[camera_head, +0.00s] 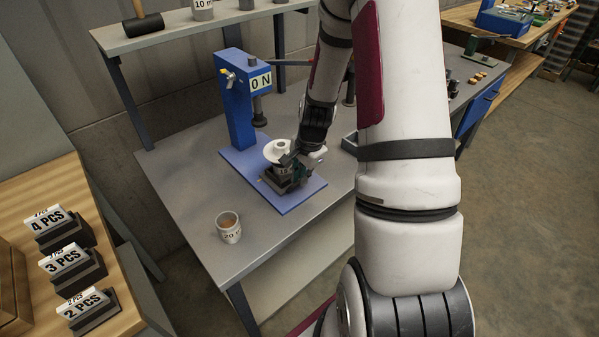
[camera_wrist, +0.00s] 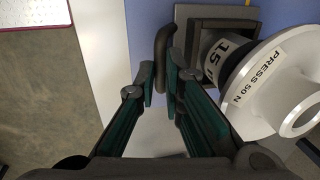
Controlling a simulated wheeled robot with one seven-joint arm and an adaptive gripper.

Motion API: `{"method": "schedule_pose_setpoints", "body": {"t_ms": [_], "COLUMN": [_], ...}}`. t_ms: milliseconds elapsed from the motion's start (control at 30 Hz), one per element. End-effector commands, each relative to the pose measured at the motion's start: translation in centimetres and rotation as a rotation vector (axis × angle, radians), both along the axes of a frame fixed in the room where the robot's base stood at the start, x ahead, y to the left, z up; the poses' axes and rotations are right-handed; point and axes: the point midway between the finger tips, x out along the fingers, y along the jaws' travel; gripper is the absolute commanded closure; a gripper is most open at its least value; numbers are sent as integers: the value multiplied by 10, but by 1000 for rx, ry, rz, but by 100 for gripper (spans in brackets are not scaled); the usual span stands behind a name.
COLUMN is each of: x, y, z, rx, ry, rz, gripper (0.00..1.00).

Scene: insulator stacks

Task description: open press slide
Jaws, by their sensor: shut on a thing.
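The blue press (camera_head: 238,115) with a "0 N" display stands on the grey table. Its slide (camera_head: 270,180) sits on the blue base plate (camera_head: 301,198), carrying a white disc-shaped part (camera_head: 277,149). In the wrist view the white part (camera_wrist: 285,85) reads "PRESS 50 N", and the grey slide (camera_wrist: 187,14) lies beneath it. A dark bar handle (camera_wrist: 162,62) is at the slide's left side. My gripper (camera_wrist: 162,84) is shut on this handle, one finger on each side. In the head view my gripper (camera_head: 291,172) partly hides the slide.
A cup (camera_head: 228,229) marked "20" stands on the table in front of the base plate. A shelf (camera_head: 185,33) with a hammer (camera_head: 143,24) is behind. Labelled holders (camera_head: 75,265) stand on a wooden bench at left. The table left of the press is clear.

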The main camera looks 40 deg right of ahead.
Motion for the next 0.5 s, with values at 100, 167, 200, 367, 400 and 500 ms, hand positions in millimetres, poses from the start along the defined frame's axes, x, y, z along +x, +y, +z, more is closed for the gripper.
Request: {"method": "schedule_pose_setpoints", "body": {"t_ms": [100, 167, 200, 367, 400, 500], "x": [-18, -25, -28, -37, -37, -36], "y": [-1, -1, -1, -1, -1, -1], "z": [1, 1, 1, 1, 0, 0], "rx": [1, 2, 1, 0, 0, 0], "ry": [3, 4, 3, 2, 2, 1], "rz": [-3, -3, -2, 0, 0, 1], "gripper": [100, 100, 100, 100, 100, 100]}}
